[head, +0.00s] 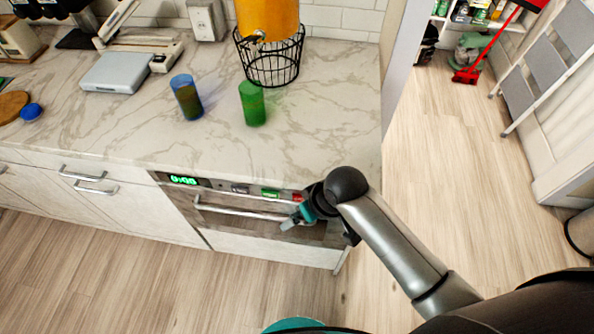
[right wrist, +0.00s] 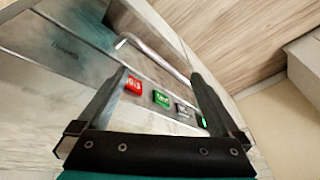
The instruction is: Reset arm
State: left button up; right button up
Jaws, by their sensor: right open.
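My right gripper (head: 298,217) is in front of the oven's control strip at the right end of the counter, next to the oven handle. In the right wrist view, its two fingers (right wrist: 159,76) are spread apart with nothing held between them. Past the fingers I see a red button (right wrist: 133,85), a green button (right wrist: 161,99) and the metal oven handle (right wrist: 150,52). The oven (head: 240,208) is closed, with a lit green display (head: 184,180). Whether a finger touches the oven front is hard to tell. My left gripper is out of view.
On the marble counter (head: 140,135) stand a blue glass (head: 187,98), a green glass (head: 252,104) and an orange drink dispenser (head: 266,18) on a black wire stand (head: 272,66). Open wooden floor (head: 450,160) lies right, with a red broom (head: 467,74) and a grey stepladder (head: 545,65) beyond.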

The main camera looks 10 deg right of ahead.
jog(key=s+d+f+m+h+b, duration=0.1)
jog(key=s+d+f+b, duration=0.15)
jog(key=f, duration=0.55)
jog(key=s+d+f+b, duration=0.15)
jog(key=s+f, duration=0.25)
jog(key=f, duration=0.4)
jog(key=s+d+f+m+h+b, duration=0.1)
jog(key=s+d+f+b, duration=0.15)
jog(key=f, duration=0.55)
jog(key=s+d+f+g+b, duration=0.1)
jog(key=s+d+f+b, duration=0.1)
jog(key=s+f, duration=0.5)
jog(key=s+d+f+g+h+b, duration=0.1)
jog(key=s+f, duration=0.5)
jog(key=s, duration=0.7)
jog(key=shift+s+d+f+b, duration=0.3)
jog(key=shift+d+f+b, duration=0.05)
jog(key=shift+d, duration=0.3)
